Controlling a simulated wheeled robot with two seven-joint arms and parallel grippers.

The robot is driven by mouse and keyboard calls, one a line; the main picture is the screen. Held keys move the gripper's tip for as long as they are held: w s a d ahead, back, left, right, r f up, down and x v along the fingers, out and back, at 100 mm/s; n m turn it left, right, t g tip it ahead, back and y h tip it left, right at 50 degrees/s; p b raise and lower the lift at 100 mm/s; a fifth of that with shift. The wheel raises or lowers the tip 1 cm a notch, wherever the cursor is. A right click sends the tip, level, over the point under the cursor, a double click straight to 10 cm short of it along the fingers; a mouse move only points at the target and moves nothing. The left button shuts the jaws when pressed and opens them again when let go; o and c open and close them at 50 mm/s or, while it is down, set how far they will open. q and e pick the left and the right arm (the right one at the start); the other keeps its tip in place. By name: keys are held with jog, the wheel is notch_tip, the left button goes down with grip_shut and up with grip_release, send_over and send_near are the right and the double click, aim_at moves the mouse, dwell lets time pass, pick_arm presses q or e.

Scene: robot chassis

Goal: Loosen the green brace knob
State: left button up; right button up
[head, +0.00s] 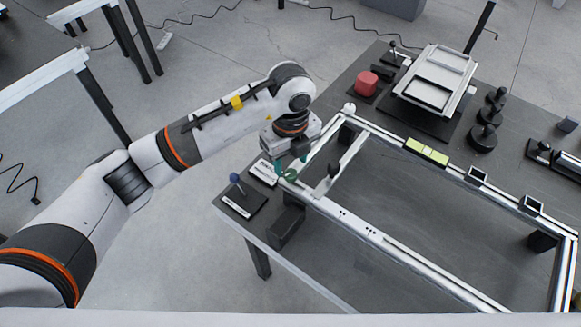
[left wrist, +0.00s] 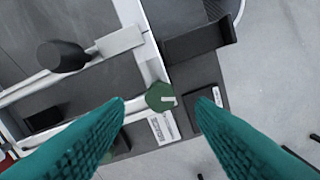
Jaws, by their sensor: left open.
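The green knob (head: 291,176) sits at the near left corner of the silver frame (head: 385,243), partly hidden by my gripper in the head view. In the left wrist view the green knob (left wrist: 158,97) has a pale pointer mark and lies between the fingertips, apart from both in the picture. My left gripper (head: 287,171) is open with teal fingers over that corner, and nothing is held. Its fingers also show in the left wrist view (left wrist: 162,103). How far the fingertips are above the knob is hard to tell. My right gripper is not in view.
A dark block (head: 287,226) sits near the table edge.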

aim_at(291, 173)
pick_arm(q)
notch_tip(291, 173, up, 8)
jog(key=b, duration=0.1)
jog(key=shift+r, duration=0.2)
dwell(0.3)
